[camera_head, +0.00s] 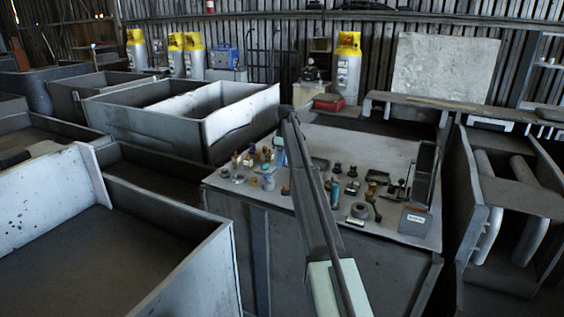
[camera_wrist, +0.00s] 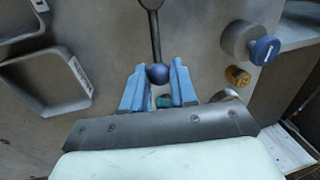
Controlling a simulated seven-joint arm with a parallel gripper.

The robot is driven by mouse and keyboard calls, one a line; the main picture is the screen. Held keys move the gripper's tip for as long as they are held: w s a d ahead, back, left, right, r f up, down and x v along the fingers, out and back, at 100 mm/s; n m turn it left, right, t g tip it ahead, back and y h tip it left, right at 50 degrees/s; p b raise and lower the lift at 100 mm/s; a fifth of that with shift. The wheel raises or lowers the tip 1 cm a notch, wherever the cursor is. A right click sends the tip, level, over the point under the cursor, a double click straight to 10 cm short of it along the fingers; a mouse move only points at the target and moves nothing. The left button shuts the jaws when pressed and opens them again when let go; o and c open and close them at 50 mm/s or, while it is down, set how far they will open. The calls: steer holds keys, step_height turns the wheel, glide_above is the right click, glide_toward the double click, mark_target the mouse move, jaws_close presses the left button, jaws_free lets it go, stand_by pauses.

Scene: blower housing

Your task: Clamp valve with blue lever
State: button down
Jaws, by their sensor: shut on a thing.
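My gripper (camera_wrist: 158,85) has two light blue fingers and is shut on a dark blue-grey ball (camera_wrist: 157,74) between its tips. A dark rod (camera_wrist: 155,35) runs from the ball up to a ring-shaped end at the top edge of the wrist view. A small teal part (camera_wrist: 163,102) shows deeper between the fingers; I cannot tell what it belongs to. A grey part with a blue round end (camera_wrist: 264,50) lies apart to the right; I cannot tell whether it is the valve. In the head view my gripper (camera_head: 280,152) is over the workbench's left half.
A small brass part (camera_wrist: 237,76) and a silvery round part (camera_wrist: 230,95) are right of my fingers. Dark trays (camera_wrist: 42,112) lie to the left. The workbench (camera_head: 385,148) carries many small parts and a labelled grey bin (camera_head: 415,222). Large metal bins (camera_head: 190,120) stand left.

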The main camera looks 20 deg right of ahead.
steer(key=c, duration=0.9)
jaws_free()
steer(key=r, duration=0.4)
steer(key=w+d+r, duration=0.1)
steer(key=r, duration=0.4)
steer(key=w+r, duration=0.1)
steer(key=r, duration=0.3)
steer(key=shift+d+r, duration=0.3)
steer(key=shift+d, duration=0.1)
